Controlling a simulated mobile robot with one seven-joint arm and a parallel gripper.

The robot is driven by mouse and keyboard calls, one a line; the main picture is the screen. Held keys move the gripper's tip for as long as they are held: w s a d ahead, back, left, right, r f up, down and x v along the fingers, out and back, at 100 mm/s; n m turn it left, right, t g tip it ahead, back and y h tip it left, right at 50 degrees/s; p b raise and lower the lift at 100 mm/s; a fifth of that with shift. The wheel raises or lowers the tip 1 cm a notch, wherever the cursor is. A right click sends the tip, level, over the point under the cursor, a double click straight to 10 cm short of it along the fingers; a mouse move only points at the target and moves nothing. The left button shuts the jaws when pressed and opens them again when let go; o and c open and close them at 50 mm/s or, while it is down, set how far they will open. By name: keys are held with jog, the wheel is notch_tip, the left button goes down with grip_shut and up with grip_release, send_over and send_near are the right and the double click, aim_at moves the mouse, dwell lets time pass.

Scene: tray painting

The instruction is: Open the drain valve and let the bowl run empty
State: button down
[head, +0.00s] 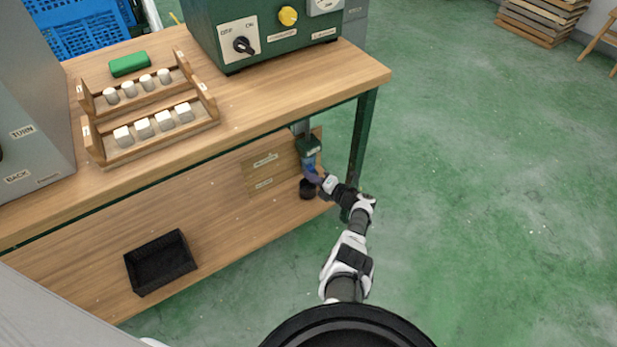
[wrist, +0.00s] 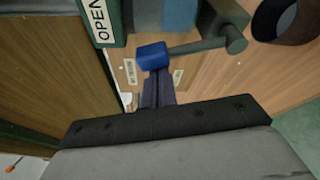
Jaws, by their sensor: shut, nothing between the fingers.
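The drain valve's grey lever (wrist: 198,46) ends in a blue grip (wrist: 152,56) in the wrist view. The lever runs roughly sideways from a dark green valve body (wrist: 226,20). A green plate marked OPEN (wrist: 98,20) is at the upper left. My gripper (wrist: 157,90) is shut and empty, its fingertips close to the blue grip; I cannot tell if they touch. In the head view my gripper (head: 316,177) reaches below the green unit (head: 308,146) under the bench's right end. The bowl (wrist: 165,14) shows only partly at the top of the wrist view.
A dark cup (head: 307,189) stands on the lower shelf beside my gripper. The bench leg (head: 362,140) is close to the right of it. A black bin (head: 160,262) lies farther left on the shelf.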

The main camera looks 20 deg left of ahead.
jog(key=shift+w+d+r+m+b, duration=0.2)
jog(key=shift+w+d+b, duration=0.1)
jog(key=shift+w+d, duration=0.15)
jog(key=shift+w+d+r+m+b, duration=0.1)
jog(key=shift+w+d+r+b, duration=0.15)
jog(key=shift+w, duration=0.25)
jog(key=shift+w+d, duration=0.1)
jog(key=shift+r, duration=0.1)
jog(key=shift+s+p, duration=0.25)
jog(key=shift+p, duration=0.15)
jog(key=s+d+p, duration=0.4)
jog(key=s+d, duration=0.2)
jog(key=d, duration=0.1)
